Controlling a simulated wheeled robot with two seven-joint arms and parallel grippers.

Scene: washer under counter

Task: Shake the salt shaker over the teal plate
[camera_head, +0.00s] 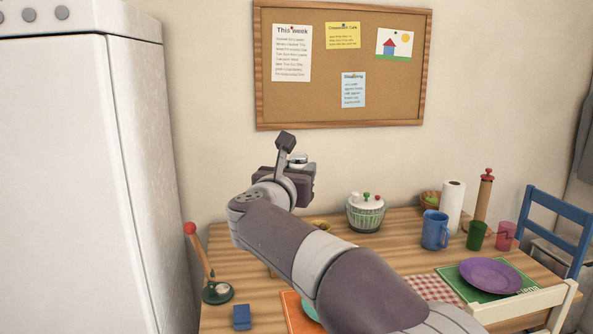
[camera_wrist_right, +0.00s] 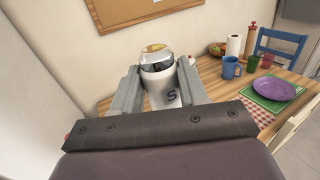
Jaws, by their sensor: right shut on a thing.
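My right gripper (camera_head: 290,172) is raised above the back of the wooden table, left of the pot. It is shut on the salt shaker (camera_head: 298,158), whose metallic top shows above the jaws in the head view. In the right wrist view the white shaker (camera_wrist_right: 162,92), marked with an "S", stands between the two fingers of my right gripper (camera_wrist_right: 158,86), roughly upright. A small edge of the teal plate (camera_head: 309,309) shows on an orange placemat; my right arm hides most of it. My left gripper is out of view.
The table (camera_head: 265,290) holds a green-and-white pot (camera_head: 366,214), a blue mug (camera_head: 435,231), cups (camera_head: 476,236), a paper roll (camera_head: 452,207) and a purple plate (camera_head: 490,275). A fridge (camera_head: 70,180) stands left.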

